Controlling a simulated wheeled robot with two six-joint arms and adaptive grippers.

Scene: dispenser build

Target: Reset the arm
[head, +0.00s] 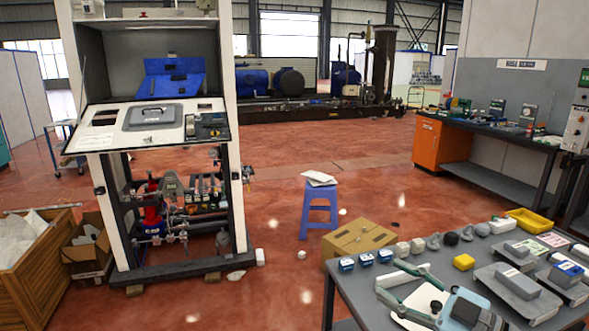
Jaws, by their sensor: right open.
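My right gripper (389,276) is at the lower right of the head view, over the near part of the grey parts table (345,291). My left gripper is not in the view. The dispenser frame (232,130) stands upright at the left, with a blue panel (171,80) inside its top and pipework in its lower part.
A wooden crate (45,268) is at left. Red floor between is mostly clear.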

